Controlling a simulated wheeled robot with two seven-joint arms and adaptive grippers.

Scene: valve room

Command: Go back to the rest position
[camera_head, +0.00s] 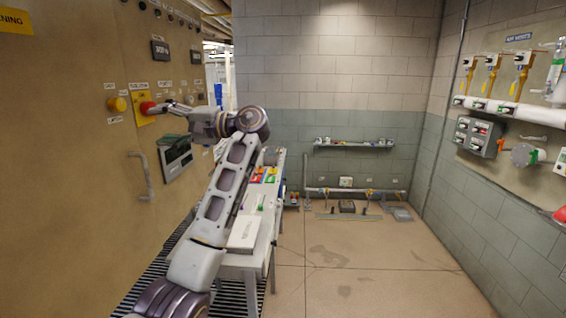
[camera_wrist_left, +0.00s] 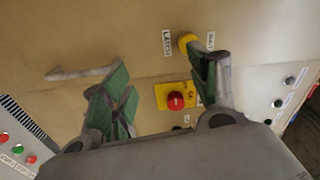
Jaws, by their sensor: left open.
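My left arm (camera_head: 225,200) reaches forward and left over the table to a tan panel. My left gripper (camera_head: 166,107) is at its end, close to a red button (camera_head: 147,107) on a yellow plate. In the left wrist view, the open gripper (camera_wrist_left: 165,88) shows two green-padded fingers set wide apart. The red button (camera_wrist_left: 175,101) appears between them, and nothing is held. The exact gap to the button is hard to tell. My right gripper is in neither view.
The tan panel (camera_head: 70,170) has a yellow knob (camera_head: 117,104), a handle (camera_head: 143,177) and a dark screen (camera_head: 176,157). A narrow table (camera_head: 235,260) with coloured items stands under my arm. Valves and pipes line the right wall. The floor (camera_head: 370,265) at centre right is clear.

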